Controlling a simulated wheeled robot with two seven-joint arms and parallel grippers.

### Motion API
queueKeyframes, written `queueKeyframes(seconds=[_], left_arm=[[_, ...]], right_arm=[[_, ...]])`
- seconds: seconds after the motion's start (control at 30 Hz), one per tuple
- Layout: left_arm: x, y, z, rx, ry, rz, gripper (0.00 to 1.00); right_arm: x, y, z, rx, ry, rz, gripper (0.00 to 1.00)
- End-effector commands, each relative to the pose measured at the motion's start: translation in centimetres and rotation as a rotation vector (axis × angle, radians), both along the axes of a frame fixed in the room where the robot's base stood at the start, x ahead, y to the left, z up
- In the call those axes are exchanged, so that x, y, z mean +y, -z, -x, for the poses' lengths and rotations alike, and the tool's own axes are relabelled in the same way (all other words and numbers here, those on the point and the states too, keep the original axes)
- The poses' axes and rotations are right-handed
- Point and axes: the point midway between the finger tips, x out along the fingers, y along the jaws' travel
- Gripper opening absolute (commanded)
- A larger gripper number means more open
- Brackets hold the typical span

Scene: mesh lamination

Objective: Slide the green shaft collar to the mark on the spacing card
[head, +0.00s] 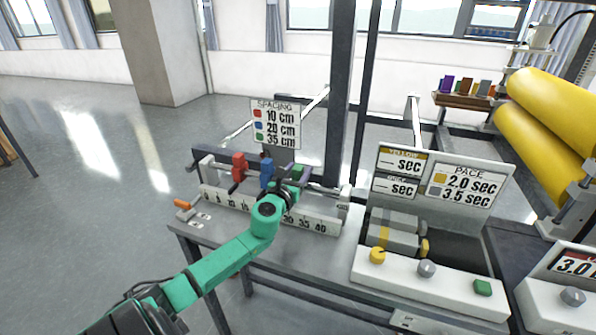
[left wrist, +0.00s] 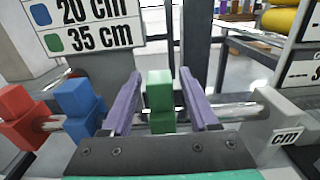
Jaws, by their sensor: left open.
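The spacing card (head: 275,122) shows red 10 cm, blue 20 cm and green 35 cm; its lower part is in the left wrist view (left wrist: 85,27). The green shaft collar (left wrist: 160,95) sits on a horizontal shaft, right of the blue collar (left wrist: 82,108); its top shows in the head view (head: 297,172). My left gripper (left wrist: 160,98) is open, with one purple finger on each side of the green collar; small gaps show. It hides part of the ruler (head: 325,224) in the head view, so the collar's reading cannot be told. My right gripper is not in view.
The red collar (head: 238,166) is on the shaft left of the blue one. An orange-ended handle (head: 183,203) is at the left end. A pace panel (head: 468,185) and a white button box (head: 430,277) stand right. Yellow rolls (head: 550,140) are farther right.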

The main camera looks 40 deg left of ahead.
Motion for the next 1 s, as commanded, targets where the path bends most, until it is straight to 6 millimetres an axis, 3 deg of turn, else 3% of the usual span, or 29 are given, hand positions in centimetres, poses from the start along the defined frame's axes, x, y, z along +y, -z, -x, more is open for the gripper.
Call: queueKeyframes(seconds=[0.03,0.07,0.2,1.0], left_arm=[[-0.01,0.00,0.02,0.000,0.000,0.000,0.60],[-0.01,0.00,0.02,0.000,0.000,0.000,0.52],[0.00,0.00,0.04,0.000,0.000,0.001,0.00],[-0.01,0.02,0.06,0.000,-0.001,0.001,0.00]], right_arm=[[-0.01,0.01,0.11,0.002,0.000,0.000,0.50],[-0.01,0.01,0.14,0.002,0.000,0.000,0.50],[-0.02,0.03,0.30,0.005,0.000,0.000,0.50],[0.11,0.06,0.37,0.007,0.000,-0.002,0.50]])
